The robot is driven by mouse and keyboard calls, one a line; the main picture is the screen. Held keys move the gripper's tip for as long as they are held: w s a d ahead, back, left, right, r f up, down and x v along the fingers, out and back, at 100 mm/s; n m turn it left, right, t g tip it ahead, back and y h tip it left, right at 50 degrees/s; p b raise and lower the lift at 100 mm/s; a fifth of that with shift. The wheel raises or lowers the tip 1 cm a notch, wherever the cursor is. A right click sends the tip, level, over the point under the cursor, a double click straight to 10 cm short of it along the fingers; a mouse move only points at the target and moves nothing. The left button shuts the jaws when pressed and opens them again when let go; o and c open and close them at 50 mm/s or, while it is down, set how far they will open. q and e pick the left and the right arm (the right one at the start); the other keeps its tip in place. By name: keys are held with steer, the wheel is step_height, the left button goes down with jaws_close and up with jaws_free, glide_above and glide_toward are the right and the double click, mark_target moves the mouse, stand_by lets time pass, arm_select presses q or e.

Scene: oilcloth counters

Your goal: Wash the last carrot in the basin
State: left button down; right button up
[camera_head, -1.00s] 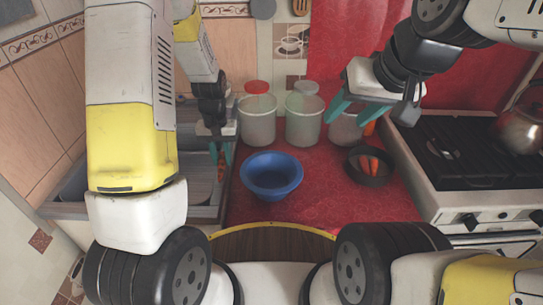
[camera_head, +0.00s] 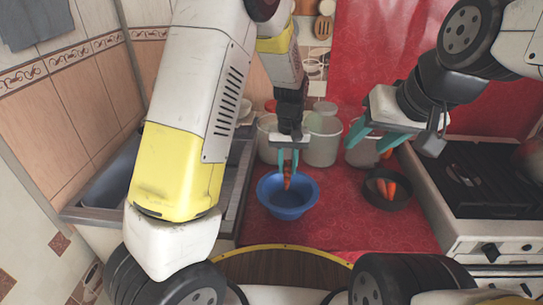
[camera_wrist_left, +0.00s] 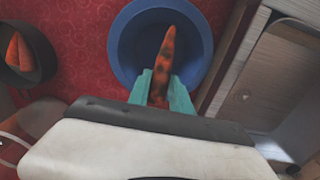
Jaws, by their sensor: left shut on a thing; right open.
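My left gripper (camera_head: 288,160) is shut on a carrot (camera_head: 287,181), which hangs tip down over the blue basin (camera_head: 288,211). In the left wrist view the carrot (camera_wrist_left: 165,62) is orange with dark dirty patches, held between the teal fingers (camera_wrist_left: 160,90) and seen against the blue basin (camera_wrist_left: 125,50). I cannot tell whether its tip touches the inside of the basin. My right gripper (camera_head: 372,140) is open and empty, high over the back right of the red counter.
A dark round bowl (camera_head: 390,203) with carrots (camera_head: 389,188) stands right of the basin. Pale canisters (camera_head: 322,138) line the back. The stove (camera_head: 480,180) is at the right and the sink (camera_head: 112,185) at the left. The red counter's front is clear.

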arm_select(q)
steer(key=shift+d+f, duration=0.1)
steer(key=shift+d, duration=0.05)
steer(key=shift+f, duration=5.75)
steer(key=shift+r, duration=5.45)
steer(key=shift+r, duration=0.1)
